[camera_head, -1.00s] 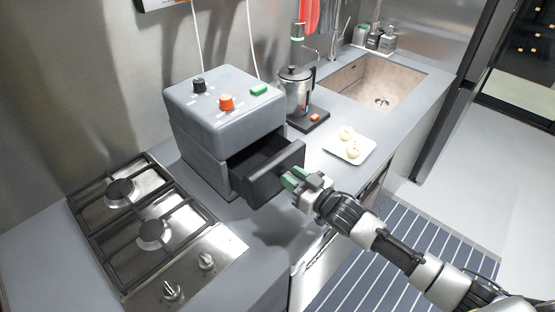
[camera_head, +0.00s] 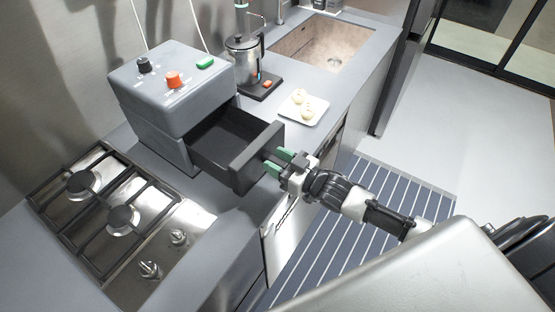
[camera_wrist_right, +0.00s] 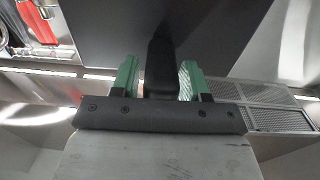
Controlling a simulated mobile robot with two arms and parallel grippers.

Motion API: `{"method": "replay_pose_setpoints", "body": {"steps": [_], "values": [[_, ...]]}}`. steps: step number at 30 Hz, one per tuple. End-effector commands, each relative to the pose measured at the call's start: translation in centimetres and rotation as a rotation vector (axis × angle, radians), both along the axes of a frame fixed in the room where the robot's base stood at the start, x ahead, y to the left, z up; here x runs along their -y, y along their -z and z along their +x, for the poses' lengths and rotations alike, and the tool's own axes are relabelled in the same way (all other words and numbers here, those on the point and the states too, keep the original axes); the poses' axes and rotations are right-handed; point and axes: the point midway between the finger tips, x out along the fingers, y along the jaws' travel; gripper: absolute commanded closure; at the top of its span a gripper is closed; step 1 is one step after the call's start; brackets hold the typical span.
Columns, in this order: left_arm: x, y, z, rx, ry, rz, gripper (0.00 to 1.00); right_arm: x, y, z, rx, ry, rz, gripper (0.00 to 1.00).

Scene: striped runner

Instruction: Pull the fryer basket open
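The grey fryer (camera_head: 178,87) stands on the counter. Its dark basket (camera_head: 255,159) is pulled well out of the front, and its inside shows empty. My right gripper (camera_head: 278,163) is at the basket's front, with its green fingers either side of the dark handle. In the right wrist view the handle (camera_wrist_right: 161,66) stands between the fingers (camera_wrist_right: 161,76), with a narrow gap on each side, so the gripper looks open around it. My left gripper is not in view.
A gas hob (camera_head: 108,215) lies left of the fryer. A sink (camera_head: 321,43) is further back. A striped runner (camera_head: 345,225) covers the floor below.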

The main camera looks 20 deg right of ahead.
Motion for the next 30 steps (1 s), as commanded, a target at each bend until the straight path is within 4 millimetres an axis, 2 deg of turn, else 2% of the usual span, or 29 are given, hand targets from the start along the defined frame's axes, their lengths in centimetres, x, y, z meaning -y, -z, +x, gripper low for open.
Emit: {"method": "replay_pose_setpoints", "body": {"steps": [2,10,14,24,30], "values": [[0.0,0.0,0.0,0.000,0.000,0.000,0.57,0.0,0.0,0.0,0.000,0.000,0.000,0.45],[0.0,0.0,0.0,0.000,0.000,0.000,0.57,0.1,0.0,-0.1,0.000,0.000,0.000,0.45],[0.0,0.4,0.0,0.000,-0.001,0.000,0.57,0.6,0.2,-0.9,-0.001,0.001,-0.001,0.45],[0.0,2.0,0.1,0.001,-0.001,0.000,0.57,3.7,0.4,-6.1,-0.003,0.000,-0.002,0.45],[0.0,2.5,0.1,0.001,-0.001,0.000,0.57,5.0,0.2,-8.3,-0.004,0.001,0.000,0.45]]}}
